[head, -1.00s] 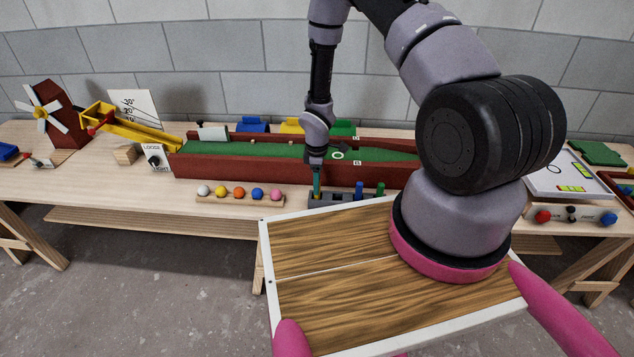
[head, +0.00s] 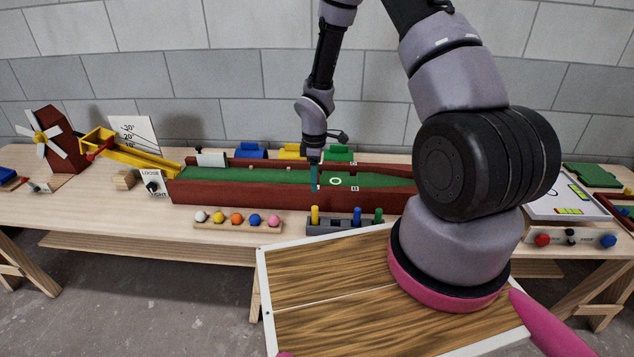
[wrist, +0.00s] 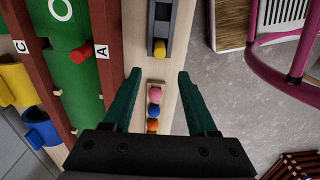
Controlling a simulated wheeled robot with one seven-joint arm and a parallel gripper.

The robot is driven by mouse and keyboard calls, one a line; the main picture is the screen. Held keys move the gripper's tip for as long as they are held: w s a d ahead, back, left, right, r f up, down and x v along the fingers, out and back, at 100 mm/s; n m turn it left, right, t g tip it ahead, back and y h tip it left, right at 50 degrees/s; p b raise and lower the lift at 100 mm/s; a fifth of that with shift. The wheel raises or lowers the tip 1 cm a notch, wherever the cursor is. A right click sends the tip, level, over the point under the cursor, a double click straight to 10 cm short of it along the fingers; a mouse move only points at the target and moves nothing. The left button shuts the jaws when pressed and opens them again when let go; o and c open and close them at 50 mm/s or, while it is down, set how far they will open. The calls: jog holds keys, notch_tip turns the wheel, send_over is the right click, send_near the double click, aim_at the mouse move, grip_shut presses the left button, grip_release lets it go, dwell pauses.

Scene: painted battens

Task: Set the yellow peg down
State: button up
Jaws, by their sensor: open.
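The yellow peg (head: 314,215) stands upright in the left end of the dark grey peg rack (head: 340,227) at the bench's front edge. In the wrist view the yellow peg (wrist: 160,47) shows end-on in the grey rack (wrist: 163,22). My gripper (head: 314,181) is above the yellow peg in the head view, apart from it.
A blue peg (head: 357,216) and a green peg (head: 378,216) stand in the same rack. A holder with several coloured balls (head: 237,219) lies to the left. The red-walled green lane (head: 260,188) runs just behind the rack.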

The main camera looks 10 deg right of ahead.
jog(key=s+d+r+m+t, duration=0.1)
jog(key=d+r+m, duration=0.15)
jog(key=r, duration=0.75)
jog(key=s+d+r+m+t, duration=0.1)
jog(key=r+m, duration=0.2)
jog(key=r, duration=0.6)
jog(key=s+d+r+m+t, duration=0.1)
jog(key=d+r+m, duration=0.15)
jog(key=r, duration=0.75)
jog(key=s+r+m+t+y, duration=0.2)
jog(key=s+r+m+t, duration=0.2)
jog(key=s+r+m, duration=0.6)
jog(key=s+r, duration=0.7)
jog(key=s, duration=0.2)
jog(key=shift+s+r+m, duration=0.2)
jog(key=shift+r+m, duration=0.05)
jog(key=shift+m, duration=0.05)
jog(key=shift+o, duration=0.4)
jog(key=shift+a, duration=0.1)
